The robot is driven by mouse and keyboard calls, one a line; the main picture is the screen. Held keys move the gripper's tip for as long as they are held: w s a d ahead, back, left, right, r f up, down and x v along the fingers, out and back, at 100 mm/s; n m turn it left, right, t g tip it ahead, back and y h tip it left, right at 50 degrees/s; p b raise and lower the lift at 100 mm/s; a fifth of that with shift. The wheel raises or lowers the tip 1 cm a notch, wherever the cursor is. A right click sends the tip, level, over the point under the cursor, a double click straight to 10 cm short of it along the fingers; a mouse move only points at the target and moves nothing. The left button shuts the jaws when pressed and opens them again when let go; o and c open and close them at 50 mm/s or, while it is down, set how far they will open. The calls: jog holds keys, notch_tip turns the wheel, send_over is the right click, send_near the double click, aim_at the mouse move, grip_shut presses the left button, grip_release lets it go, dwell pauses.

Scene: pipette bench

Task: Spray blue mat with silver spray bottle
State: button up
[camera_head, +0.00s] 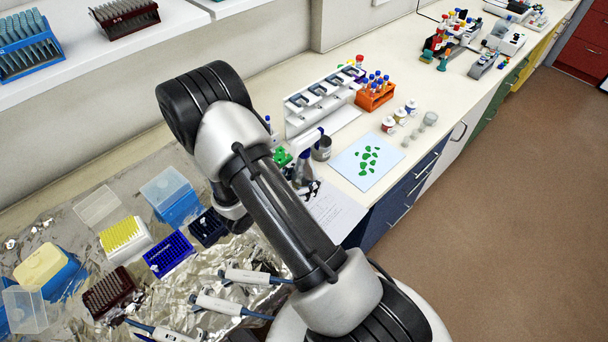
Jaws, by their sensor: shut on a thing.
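The silver spray bottle (302,167) stands roughly upright on the bench, left of the blue mat, with a white and blue spray head on top. My gripper (309,187) is at the bottle's lower part and shut on it; my arm hides part of the gripper and of the bottle's left side. I cannot tell whether the bottle's base touches the bench. The pale blue mat (391,154) lies flat near the bench's front edge, with several green patches on its middle. The bottle is apart from the mat.
A grey metal cup (322,150) stands between bottle and mat. Behind are a white pipette stand (318,103) and an orange tube rack (375,98). Small jars (388,125) stand beyond the mat. Paper (337,208) lies in front. Foil with tip boxes and pipettes (232,305) covers the left.

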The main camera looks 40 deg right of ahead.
jog(key=shift+f+b, duration=1.9)
jog(key=shift+f, duration=1.2)
jog(key=shift+f+b, duration=0.25)
jog(key=shift+b, duration=0.05)
jog(key=o, duration=1.6)
jog(key=shift+o, duration=0.2)
jog(key=v, duration=1.2)
jog(key=shift+w, duration=0.1)
jog(key=shift+r, duration=0.15)
